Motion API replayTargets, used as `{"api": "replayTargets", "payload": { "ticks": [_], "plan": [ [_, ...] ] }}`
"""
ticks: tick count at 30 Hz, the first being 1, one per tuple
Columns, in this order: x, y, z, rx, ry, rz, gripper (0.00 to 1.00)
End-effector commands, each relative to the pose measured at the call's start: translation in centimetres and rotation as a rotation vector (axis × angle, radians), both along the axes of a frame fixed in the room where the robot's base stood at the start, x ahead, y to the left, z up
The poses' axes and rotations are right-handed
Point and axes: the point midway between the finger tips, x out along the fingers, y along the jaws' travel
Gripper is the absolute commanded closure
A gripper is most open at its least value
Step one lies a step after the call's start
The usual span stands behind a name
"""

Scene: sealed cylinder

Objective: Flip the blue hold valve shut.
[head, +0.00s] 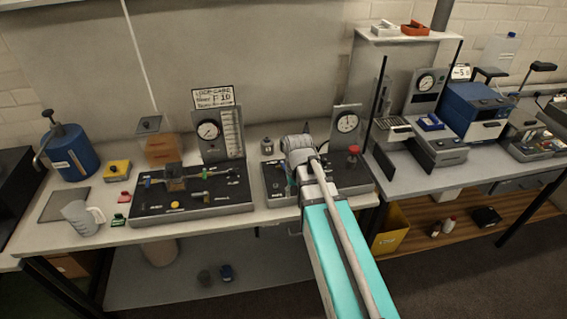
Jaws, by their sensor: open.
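My gripper (298,152) is at the end of my teal arm, over the smaller dark valve board (362,186) in the middle of the bench. Its jaws are open, but my wrist hides the fingertips and part of this board. A small blue part (291,189) shows on the board just left of my wrist. It may be the blue hold valve, but its label and lever angle are too small to read. Contact with my gripper cannot be told. A red knob (352,153) and a round gauge (346,123) stand to the right.
A larger valve board (190,206) with coloured levers and a gauge (208,130) lies left. A blue tank (70,150), a yellow box (117,169) and a clear jug (80,215) stand farther left. A shelf frame (405,37) rises at right. Bare bench shows along the front edge.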

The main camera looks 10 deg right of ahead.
Motion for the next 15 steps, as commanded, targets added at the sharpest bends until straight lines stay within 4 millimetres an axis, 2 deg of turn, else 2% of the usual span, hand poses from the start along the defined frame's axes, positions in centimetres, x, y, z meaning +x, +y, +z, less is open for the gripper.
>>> {"api": "replayTargets", "payload": {
  "ticks": [1, 9, 12, 15],
  "plan": [
    [3.2, 0.0, 1.2, 0.000, 0.000, 0.009, 0.44],
    [14.7, -0.5, 4.4, 0.001, 0.000, 0.069, 0.44],
    [17.9, -0.5, 5.3, 0.001, 0.000, 0.089, 0.44],
    [20.1, -0.5, 5.8, 0.001, 0.000, 0.102, 0.44]
  ]
}}
